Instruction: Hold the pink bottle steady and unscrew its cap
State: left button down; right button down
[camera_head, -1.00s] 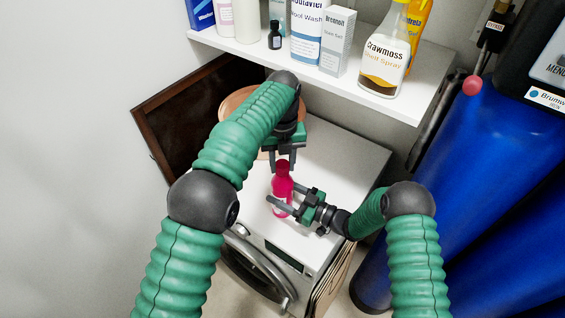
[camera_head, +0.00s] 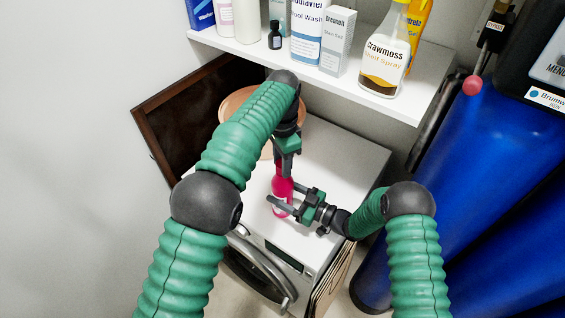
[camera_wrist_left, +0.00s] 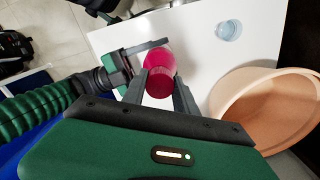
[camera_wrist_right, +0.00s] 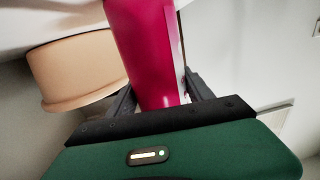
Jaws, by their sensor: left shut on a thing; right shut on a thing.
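The pink bottle (camera_head: 282,188) stands upright on top of the white washing machine (camera_head: 345,155). My right gripper (camera_head: 282,199) is shut around its body from the right; the right wrist view shows the bottle (camera_wrist_right: 150,50) between the two fingers. My left gripper (camera_head: 284,171) points down from above and is shut on the bottle's top. In the left wrist view the cap (camera_wrist_left: 160,83) sits between the fingertips, the same pink-red as the bottle. The left fingers hide most of the cap in the head view, and I cannot tell whether its thread is loose.
A terracotta pot (camera_head: 237,102) stands behind and left of the bottle, close to my left arm. A white shelf (camera_head: 410,98) with several bottles and boxes hangs above the back. Blue tanks (camera_head: 475,150) stand at the right. A small clear dish (camera_wrist_left: 228,30) shows in the left wrist view.

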pick_arm(q)
jog(key=n, duration=0.6)
jog(key=shift+d+r+n, duration=0.1)
jog(key=shift+d+n, duration=0.05)
jog(key=shift+n, duration=0.15)
jog(key=n, duration=0.9)
jog(key=shift+w, duration=0.1)
jog(key=n, duration=1.6)
jog(key=shift+n, duration=0.4)
jog(key=shift+r, duration=0.3)
jog(key=shift+r, duration=0.9)
